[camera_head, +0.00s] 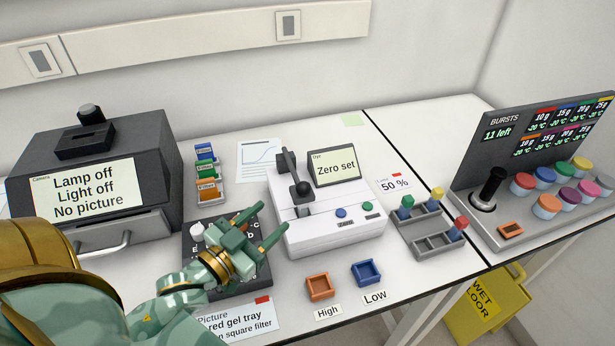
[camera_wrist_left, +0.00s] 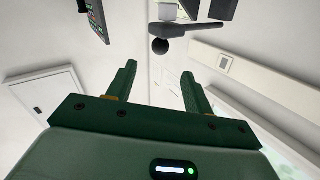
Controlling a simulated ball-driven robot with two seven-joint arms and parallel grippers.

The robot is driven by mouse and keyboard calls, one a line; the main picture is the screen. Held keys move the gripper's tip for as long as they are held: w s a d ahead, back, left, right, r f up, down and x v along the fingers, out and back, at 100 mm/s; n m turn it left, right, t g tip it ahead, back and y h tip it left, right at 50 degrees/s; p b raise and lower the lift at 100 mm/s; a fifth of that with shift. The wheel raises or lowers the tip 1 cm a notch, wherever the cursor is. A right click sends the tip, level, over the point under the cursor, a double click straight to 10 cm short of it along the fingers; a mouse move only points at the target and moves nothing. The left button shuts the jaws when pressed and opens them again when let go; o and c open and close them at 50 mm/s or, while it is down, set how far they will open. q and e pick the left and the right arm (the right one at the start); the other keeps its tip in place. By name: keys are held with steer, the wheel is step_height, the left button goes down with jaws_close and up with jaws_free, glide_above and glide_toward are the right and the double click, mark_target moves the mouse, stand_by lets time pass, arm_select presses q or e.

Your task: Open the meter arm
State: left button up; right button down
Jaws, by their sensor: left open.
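The white meter (camera_head: 335,229) stands mid-table with a screen (camera_head: 335,168) reading "Zero set". Its dark meter arm (camera_head: 290,165) is on the left of its top, with a round black knob (camera_head: 303,189) at the front end. In the left wrist view the arm (camera_wrist_left: 190,30) and its ball knob (camera_wrist_left: 160,46) show beyond the fingers. My left gripper (camera_head: 272,219) is open and empty, just left of and in front of the meter, apart from the knob. It also shows in the left wrist view (camera_wrist_left: 159,85). My right gripper is out of view.
A dark keypad with a white knob (camera_head: 197,232) lies under my left gripper. The camera box (camera_head: 100,170) is at left. Orange (camera_head: 320,287) and blue (camera_head: 366,273) trays sit in front of the meter. A grey rack (camera_head: 425,226) and the bursts panel (camera_head: 525,150) are at right.

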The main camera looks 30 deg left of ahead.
arm_select(q)
steer(key=w, duration=0.4)
steer(key=w+d, duration=0.1)
steer(key=w, duration=0.8)
steer(key=shift+w+d+b, duration=0.25)
steer(key=shift+w+b, duration=0.05)
steer(key=shift+w, duration=0.05)
jaws_close()
